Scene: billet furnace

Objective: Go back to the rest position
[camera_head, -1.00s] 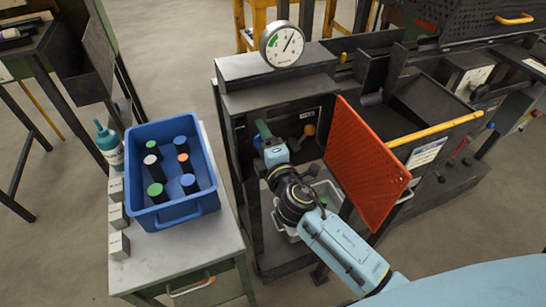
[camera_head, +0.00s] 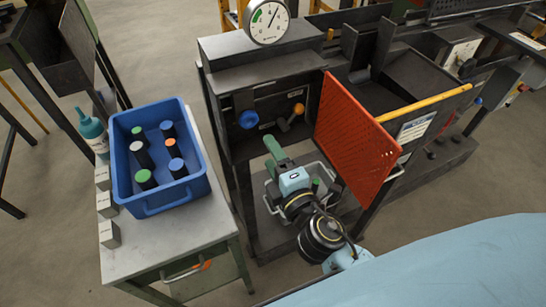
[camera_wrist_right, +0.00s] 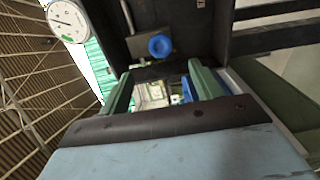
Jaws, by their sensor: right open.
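My right gripper (camera_head: 272,145) has green fingers and is in front of the dark furnace cabinet (camera_head: 265,78), below its control panel. In the right wrist view, its two fingers (camera_wrist_right: 162,85) stand apart with nothing held between them. A blue knob (camera_head: 248,119) and an orange-tipped lever (camera_head: 298,109) show on the panel, clear of the gripper. The blue knob also shows beyond the fingers in the wrist view (camera_wrist_right: 160,46). My left gripper is in neither view.
A red perforated door (camera_head: 355,140) stands open just right of my right arm. A grey wire-handled bin (camera_head: 268,203) sits under the gripper, partly hidden by it. At left, a blue crate (camera_head: 172,203) with several coloured-top cylinders stands on a table (camera_head: 150,250).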

